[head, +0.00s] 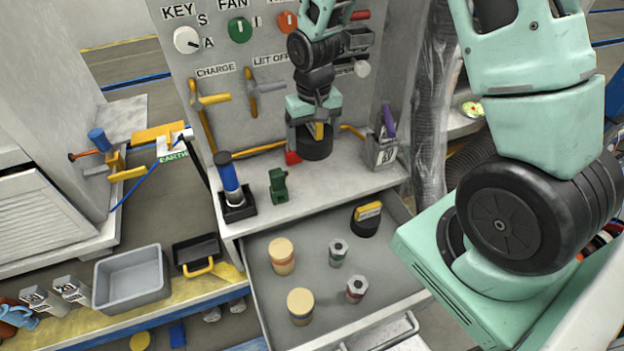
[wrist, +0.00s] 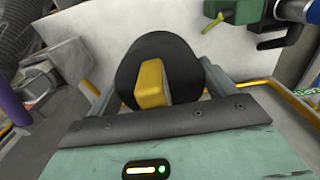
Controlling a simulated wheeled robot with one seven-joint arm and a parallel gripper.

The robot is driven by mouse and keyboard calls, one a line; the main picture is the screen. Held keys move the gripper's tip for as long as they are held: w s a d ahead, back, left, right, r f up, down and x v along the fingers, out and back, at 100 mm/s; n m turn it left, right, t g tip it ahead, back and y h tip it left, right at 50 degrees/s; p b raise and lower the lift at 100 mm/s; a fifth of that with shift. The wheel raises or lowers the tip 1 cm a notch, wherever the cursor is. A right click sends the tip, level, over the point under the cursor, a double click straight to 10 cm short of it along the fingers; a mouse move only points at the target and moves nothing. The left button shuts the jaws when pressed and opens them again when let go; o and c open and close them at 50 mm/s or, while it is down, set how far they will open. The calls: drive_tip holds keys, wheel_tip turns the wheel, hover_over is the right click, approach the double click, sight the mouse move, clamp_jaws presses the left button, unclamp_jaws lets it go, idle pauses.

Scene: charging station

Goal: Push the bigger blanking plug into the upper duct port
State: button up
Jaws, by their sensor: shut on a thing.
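My gripper (head: 314,132) is in front of the grey panel, above the shelf. It is shut on the yellow grip of a black round plug (head: 318,151). In the wrist view the plug's black disc (wrist: 181,60) and yellow grip (wrist: 152,84) sit between the fingers. This looks like the bigger plug. Another black plug with a yellow grip (head: 365,222), looking smaller, stands in the open drawer. I cannot make out the upper duct port; my arm and the held plug hide part of the panel.
The open drawer (head: 262,300) also holds two tan-topped cylinders (head: 281,256) and two hex-topped pieces (head: 338,252). On the shelf stand a blue cylinder (head: 229,180), a green piece (head: 279,186) and a grey holder (head: 382,152). Yellow levers (head: 208,101) stick out of the panel.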

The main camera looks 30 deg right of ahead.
wheel_tip(320, 180, down, 9)
drive_tip(key=shift+f, duration=0.2)
idle(0.3)
drive_tip(key=shift+f, duration=0.1)
drive_tip(key=shift+f, duration=0.15)
drive_tip(key=o, duration=0.9)
